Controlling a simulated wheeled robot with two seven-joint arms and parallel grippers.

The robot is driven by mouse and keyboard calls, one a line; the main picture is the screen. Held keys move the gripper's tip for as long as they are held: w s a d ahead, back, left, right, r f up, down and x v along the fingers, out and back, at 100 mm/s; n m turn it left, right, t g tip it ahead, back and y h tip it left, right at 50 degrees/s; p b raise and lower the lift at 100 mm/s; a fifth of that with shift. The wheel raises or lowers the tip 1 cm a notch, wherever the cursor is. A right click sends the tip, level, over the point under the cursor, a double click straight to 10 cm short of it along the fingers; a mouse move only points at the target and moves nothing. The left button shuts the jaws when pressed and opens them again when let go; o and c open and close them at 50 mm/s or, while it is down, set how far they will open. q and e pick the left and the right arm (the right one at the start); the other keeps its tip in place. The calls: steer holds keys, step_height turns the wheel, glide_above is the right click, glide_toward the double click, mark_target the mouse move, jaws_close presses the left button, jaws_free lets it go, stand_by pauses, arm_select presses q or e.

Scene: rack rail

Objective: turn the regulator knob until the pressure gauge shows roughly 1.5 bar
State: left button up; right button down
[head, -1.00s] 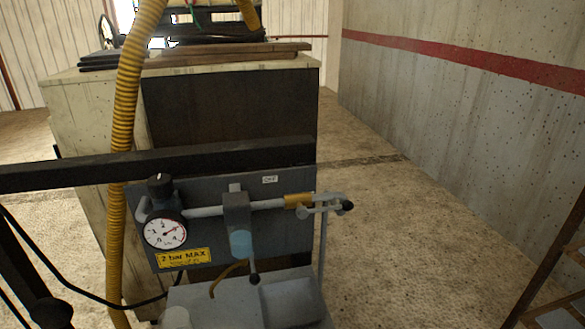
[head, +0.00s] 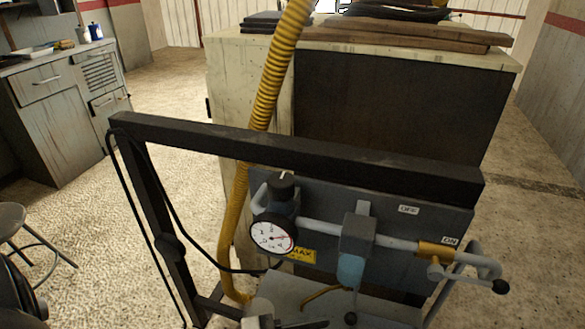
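The regulator knob (head: 284,184) is a black cap with a pale mark on top, on the regulator at the panel's upper left. The round white pressure gauge (head: 272,234) faces me just below it, with a red band at the dial's lower right. Its needle points roughly to the right, but the figures are too small to read surely. Nothing touches the knob or gauge.
A black rail (head: 300,155) runs above the panel (head: 400,265). A yellow hose (head: 262,110) passes behind it. A pipe leads to a filter bowl (head: 351,270) and a brass valve (head: 437,250) with a lever. A stool (head: 15,222) and a cabinet (head: 62,110) stand left.

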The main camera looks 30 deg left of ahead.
arm_select(q)
steer(key=s+a+r+p, duration=0.1)
steer(key=a+r, duration=0.4)
steer(key=a, duration=0.1)
steer(key=n+t+y+p, duration=0.2)
steer(key=t+y, duration=0.2)
glide_toward(291, 182)
steer(key=x, duration=0.3)
steer(key=a+b+x, duration=0.1)
steer(key=x, duration=0.2)
steer(key=f+x, duration=0.1)
steer(key=x, duration=0.2)
steer(key=shift+w+a+b, duration=0.1)
steer(key=shift+w+b, duration=0.3)
steer(key=shift+w, duration=0.15)
steer(key=shift+w+d+f, duration=0.1)
steer(key=shift+w+d, duration=0.3)
steer(key=shift+w, duration=0.15)
